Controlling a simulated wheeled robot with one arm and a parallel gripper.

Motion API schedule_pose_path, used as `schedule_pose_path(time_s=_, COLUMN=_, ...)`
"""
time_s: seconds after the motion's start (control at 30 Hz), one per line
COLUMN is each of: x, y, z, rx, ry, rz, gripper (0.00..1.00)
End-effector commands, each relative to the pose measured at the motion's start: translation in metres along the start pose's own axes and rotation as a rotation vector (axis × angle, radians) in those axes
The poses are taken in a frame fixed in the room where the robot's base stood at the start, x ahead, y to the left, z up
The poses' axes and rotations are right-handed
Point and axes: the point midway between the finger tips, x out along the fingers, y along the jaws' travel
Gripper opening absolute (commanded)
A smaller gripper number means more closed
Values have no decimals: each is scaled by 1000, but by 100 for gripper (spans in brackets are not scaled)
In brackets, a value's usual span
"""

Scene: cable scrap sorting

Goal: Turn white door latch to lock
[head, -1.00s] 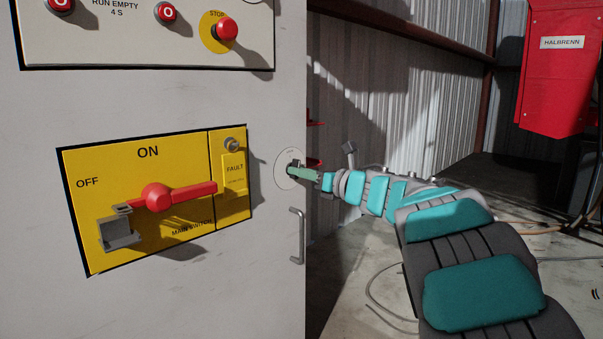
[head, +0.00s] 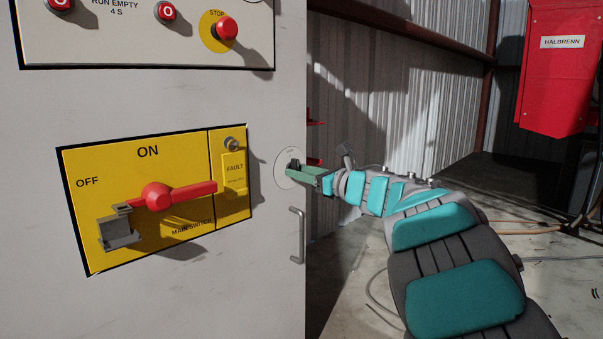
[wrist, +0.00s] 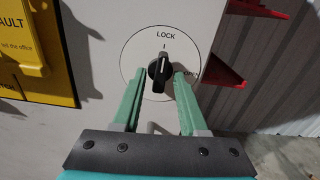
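The door latch is a black knob (wrist: 160,72) on a round white dial plate (wrist: 133,60) marked LOCK at the top and OPEN at the right. The knob's white mark points up, close to the LOCK tick. In the head view the plate (head: 281,169) is near the cabinet's right edge, and my gripper hides most of the knob. My gripper (wrist: 159,73) is open, its two green fingers on either side of the knob with visible gaps. It also shows in the head view (head: 291,168), reaching in from the right.
A grey door handle (head: 297,236) stands out below the dial. A yellow main switch panel (head: 90,190) with a red lever (head: 160,196) is to the left. Red brackets (wrist: 226,72) jut out past the cabinet's right edge. A red box (head: 560,75) hangs at the far right.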

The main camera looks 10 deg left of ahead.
Motion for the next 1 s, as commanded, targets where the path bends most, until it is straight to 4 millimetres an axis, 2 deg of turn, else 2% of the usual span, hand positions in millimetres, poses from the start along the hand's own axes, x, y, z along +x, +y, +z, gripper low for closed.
schedule_pose_path(time_s=0.1, x=0, y=0, z=0, rx=0, ry=-1, rz=0, gripper=55)
schedule_pose_path(time_s=0.37, x=-2, y=0, z=1, rx=1, ry=-1, rz=0, gripper=55)
schedule_pose_path(time_s=1.0, x=-58, y=-1, z=0, rx=1, ry=1, rz=-4, gripper=55)
